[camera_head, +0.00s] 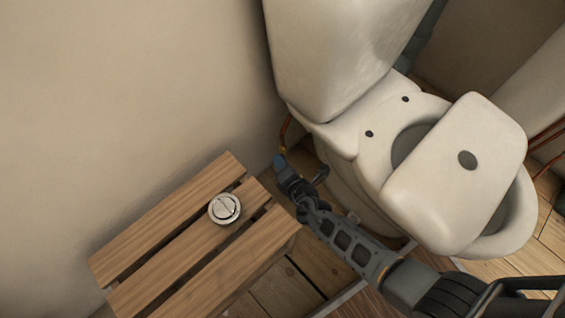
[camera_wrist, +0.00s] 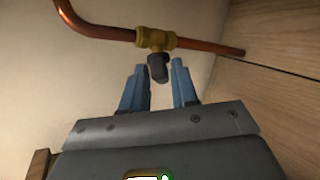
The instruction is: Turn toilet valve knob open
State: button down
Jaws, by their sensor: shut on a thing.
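The toilet valve shows in the wrist view as a brass fitting (camera_wrist: 155,40) on a bent copper pipe along the wall. Its dark grey knob (camera_wrist: 158,68) points down towards my gripper. My gripper (camera_wrist: 159,76) has its two blue-grey fingers on either side of the knob, shut on it at the fingertips. In the head view my gripper (camera_head: 280,161) reaches down beside the toilet (camera_head: 338,160), close to the wall. There the knob is hidden by my gripper, and only a bit of copper pipe (camera_head: 285,130) shows above it.
A slatted wooden stool (camera_head: 170,228) stands left of my arm, with a round chrome flush button (camera_head: 224,208) on top. The toilet, its lid (camera_head: 465,180) and its tank (camera_head: 335,50) fill the right side. The wall is close behind the valve.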

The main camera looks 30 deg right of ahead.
jog(key=p, duration=0.2)
jog(key=shift+a+r+n+g+p, duration=0.1)
jog(key=shift+r+n+g+p, duration=0.15)
jog(key=shift+n+g+p, duration=0.05)
jog(key=shift+f+h, duration=0.2)
jog(key=shift+h, duration=0.1)
jog(key=c, duration=1.1)
grip_release()
jog(key=shift+o, duration=0.2)
jog(key=s+a+p, duration=0.2)
jog(key=s, duration=1)
jog(key=shift+s+a+r, duration=0.2)
jog(key=shift+s+r, duration=0.1)
jog(key=shift+s, duration=0.1)
